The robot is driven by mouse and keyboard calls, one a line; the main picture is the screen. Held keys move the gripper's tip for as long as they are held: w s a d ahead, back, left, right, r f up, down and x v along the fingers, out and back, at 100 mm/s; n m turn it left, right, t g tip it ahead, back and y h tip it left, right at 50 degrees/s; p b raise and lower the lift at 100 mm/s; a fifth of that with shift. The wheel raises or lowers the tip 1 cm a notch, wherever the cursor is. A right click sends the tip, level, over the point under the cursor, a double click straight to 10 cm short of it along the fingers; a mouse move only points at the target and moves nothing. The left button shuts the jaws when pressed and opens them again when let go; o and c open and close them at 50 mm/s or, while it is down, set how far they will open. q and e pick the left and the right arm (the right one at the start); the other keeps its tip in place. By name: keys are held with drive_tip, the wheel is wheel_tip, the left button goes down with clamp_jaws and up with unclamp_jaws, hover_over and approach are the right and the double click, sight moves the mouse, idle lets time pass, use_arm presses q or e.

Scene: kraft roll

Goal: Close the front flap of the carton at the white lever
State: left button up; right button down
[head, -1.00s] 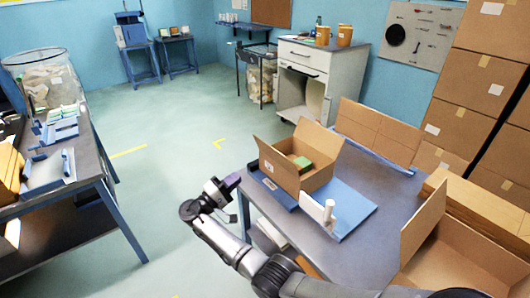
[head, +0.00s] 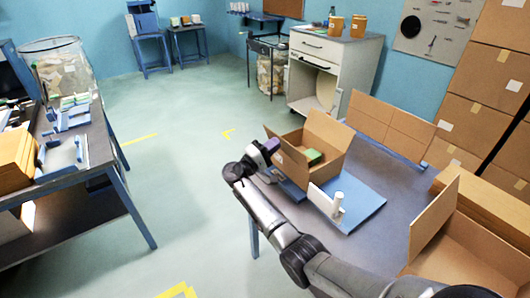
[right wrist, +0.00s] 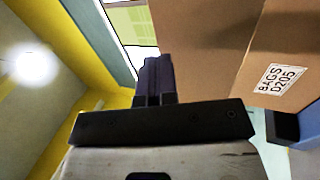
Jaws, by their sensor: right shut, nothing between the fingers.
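The open brown carton (head: 322,172) sits on the blue fixture plate (head: 365,207) on the right-hand table, with raised flaps and a green-topped item (head: 313,156) inside. The white lever (head: 338,205) stands upright beside a white plate (head: 322,199) at the carton's near side. My right gripper (head: 270,146) is shut and empty at the carton's left side, overlapping it in the head view; contact is unclear. In the right wrist view, its dark fingers (right wrist: 155,76) are together, with the carton's labelled cardboard wall (right wrist: 225,50) to their right. My left gripper is not in view.
Another open carton (head: 465,250) stands at the table's near right. Flat cardboard panels (head: 390,128) stand at its back edge, and stacked boxes (head: 485,75) rise behind. A workbench (head: 75,165) is at left, with open floor between.

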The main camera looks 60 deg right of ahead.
drive_tip(key=shift+s+d+r, duration=0.15)
drive_tip(key=shift+d, duration=0.3)
